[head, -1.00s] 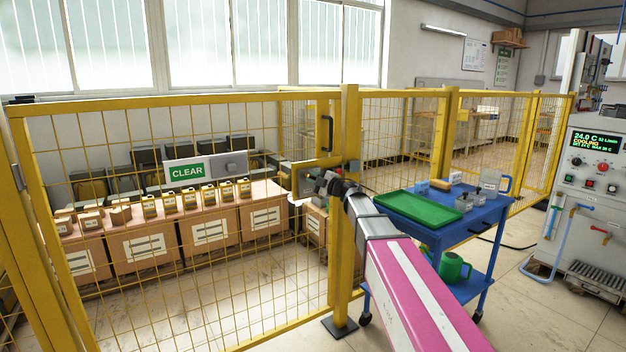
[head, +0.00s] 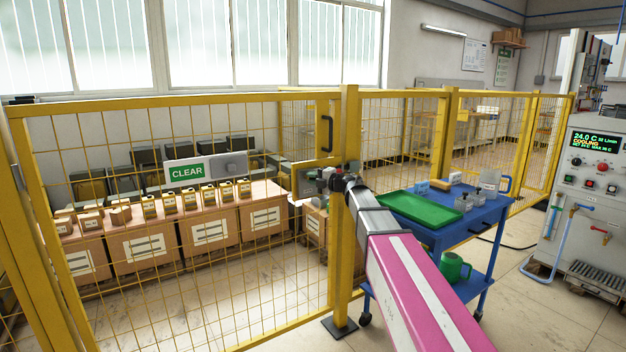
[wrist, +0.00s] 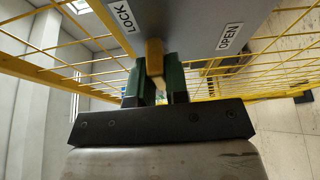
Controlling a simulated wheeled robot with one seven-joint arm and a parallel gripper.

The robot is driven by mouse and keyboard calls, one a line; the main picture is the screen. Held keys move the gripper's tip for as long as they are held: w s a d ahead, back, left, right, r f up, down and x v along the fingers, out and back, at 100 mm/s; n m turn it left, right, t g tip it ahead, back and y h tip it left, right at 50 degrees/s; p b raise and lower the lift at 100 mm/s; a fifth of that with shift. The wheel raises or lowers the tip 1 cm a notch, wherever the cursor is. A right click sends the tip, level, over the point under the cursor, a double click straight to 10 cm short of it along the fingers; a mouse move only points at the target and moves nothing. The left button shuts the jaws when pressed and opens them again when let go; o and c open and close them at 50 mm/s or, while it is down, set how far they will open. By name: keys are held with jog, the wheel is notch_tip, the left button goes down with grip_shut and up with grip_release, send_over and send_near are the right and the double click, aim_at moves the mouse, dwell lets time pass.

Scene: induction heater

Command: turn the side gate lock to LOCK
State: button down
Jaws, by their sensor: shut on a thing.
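The side gate lock is a grey box (head: 304,182) on the yellow mesh gate (head: 215,98), beside the gate post (head: 347,120). In the wrist view the grey lock face (wrist: 185,22) carries a LOCK label (wrist: 122,16) at the left and an OPEN label (wrist: 230,37) at the right. A brass-coloured lock handle (wrist: 155,58) stands between the labels. My gripper (wrist: 158,78) has its green fingers shut on this handle. In the head view my gripper (head: 322,180) is at the lock, partly hidden by my wrist. Which label the handle points to is unclear.
A blue trolley (head: 455,232) with a green tray (head: 415,209) stands close right of my arm. A black pull handle (head: 327,133) is above the lock. A CLEAR sign (head: 187,171) hangs on the gate. Boxes with yellow containers stand behind the mesh.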

jog(key=shift+w+a+r, duration=0.1)
jog(key=shift+w+a, duration=0.05)
jog(key=shift+w, duration=0.05)
jog(key=c, duration=1.1)
grip_release()
jog(key=shift+a, duration=0.1)
jog(key=shift+s, duration=0.1)
jog(key=v, duration=1)
jog(key=shift+s+d, duration=0.2)
jog(key=shift+d, duration=0.15)
